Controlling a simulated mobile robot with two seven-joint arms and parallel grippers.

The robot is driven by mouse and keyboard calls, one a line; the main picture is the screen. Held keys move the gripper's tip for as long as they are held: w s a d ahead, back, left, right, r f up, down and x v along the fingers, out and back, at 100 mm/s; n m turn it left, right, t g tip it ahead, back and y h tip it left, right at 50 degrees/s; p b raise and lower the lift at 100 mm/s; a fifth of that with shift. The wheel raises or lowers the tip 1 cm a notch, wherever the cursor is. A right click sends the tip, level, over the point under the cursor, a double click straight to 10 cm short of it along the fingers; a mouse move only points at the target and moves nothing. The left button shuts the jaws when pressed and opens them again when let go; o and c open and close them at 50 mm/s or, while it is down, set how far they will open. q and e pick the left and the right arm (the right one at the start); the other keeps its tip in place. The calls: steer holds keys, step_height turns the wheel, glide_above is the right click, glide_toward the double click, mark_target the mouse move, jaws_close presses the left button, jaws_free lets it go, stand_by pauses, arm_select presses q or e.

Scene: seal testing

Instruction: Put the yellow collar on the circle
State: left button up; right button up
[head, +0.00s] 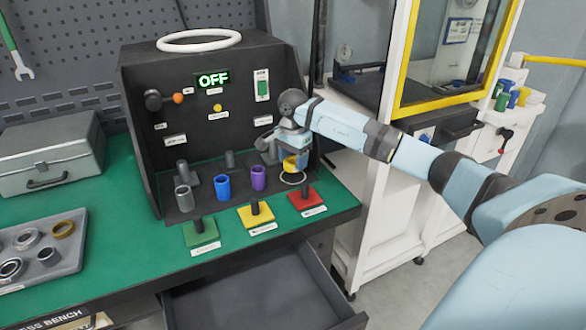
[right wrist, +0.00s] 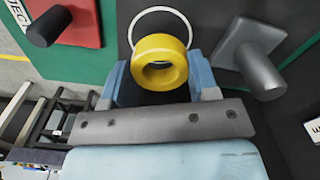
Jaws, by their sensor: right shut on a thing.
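The yellow collar (head: 290,164) is a short, thick ring. My right gripper (head: 293,158) holds it over the right end of the dark rig's shelf; in the right wrist view the collar (right wrist: 158,47) sits between both fingers of the gripper (right wrist: 160,80). The circle is a thin white outline (head: 293,184) on the dark shelf, just below the collar in the head view. In the right wrist view the circle (right wrist: 160,9) shows partly behind the collar, which covers its near part. I cannot tell how large the gap to the shelf is. My left gripper is not in view.
Grey (head: 184,198), blue (head: 223,187) and purple (head: 258,178) cups stand left of the circle. Green (head: 201,233), yellow (head: 256,215) and red (head: 306,199) pads with dark posts lie in front. A grey tray (head: 45,268) of rings is far left. A drawer (head: 262,295) is open below.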

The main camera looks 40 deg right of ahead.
mark_target(293, 176)
steer(key=shift+f, duration=1.45)
steer(key=shift+f, duration=0.1)
steer(key=o, duration=1.1)
step_height(293, 176, up, 12)
steer(key=p, duration=0.1)
steer(key=shift+p, duration=0.35)
